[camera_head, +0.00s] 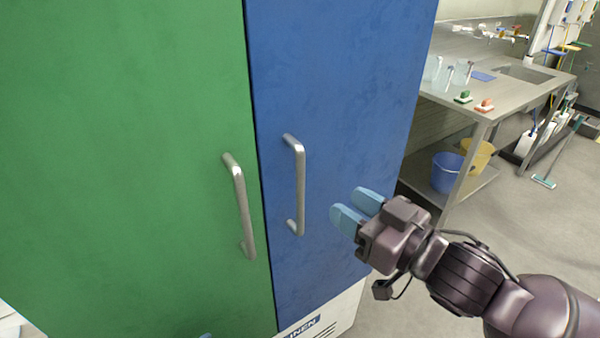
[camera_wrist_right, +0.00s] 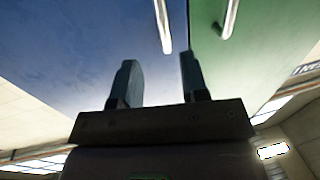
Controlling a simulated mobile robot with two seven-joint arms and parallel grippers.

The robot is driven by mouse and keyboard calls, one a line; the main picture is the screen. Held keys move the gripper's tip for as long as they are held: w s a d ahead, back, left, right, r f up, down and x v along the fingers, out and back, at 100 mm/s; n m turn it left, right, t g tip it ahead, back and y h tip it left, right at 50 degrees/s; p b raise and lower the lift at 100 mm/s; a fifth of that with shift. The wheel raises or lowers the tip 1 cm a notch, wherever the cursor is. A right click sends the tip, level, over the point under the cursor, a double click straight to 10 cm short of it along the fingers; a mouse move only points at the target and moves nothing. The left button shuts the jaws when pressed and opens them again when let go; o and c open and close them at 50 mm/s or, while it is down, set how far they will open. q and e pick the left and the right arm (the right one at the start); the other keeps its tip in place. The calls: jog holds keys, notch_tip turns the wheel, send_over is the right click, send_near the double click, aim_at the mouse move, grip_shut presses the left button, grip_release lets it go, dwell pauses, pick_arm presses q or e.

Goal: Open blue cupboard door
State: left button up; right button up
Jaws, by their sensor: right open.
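The blue cupboard door (camera_head: 345,90) is shut and stands beside the green door (camera_head: 120,150), with a thin dark seam between them. A silver bar handle (camera_head: 300,185) is fixed upright near the blue door's left edge. My right gripper (camera_head: 357,209) is to the right of this handle, apart from it, with light blue fingertips. In the right wrist view the fingers (camera_wrist_right: 158,82) are apart with nothing between them, and the blue door's handle (camera_wrist_right: 163,25) lies beyond them. A bit of light blue at the bottom edge of the head view may be my left gripper; its state is unclear.
The green door has its own silver handle (camera_head: 241,205), close to the left of the blue door's handle. A steel table (camera_head: 490,105) with bottles and brushes stands at the right, with a blue bucket (camera_head: 446,172) on its lower shelf. The floor at right is mostly open.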

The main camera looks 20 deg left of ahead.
aim_at(303, 178)
jog(key=x, duration=1.1)
jog(key=shift+s+r, duration=0.1)
jog(key=shift+s, duration=0.05)
grip_shut()
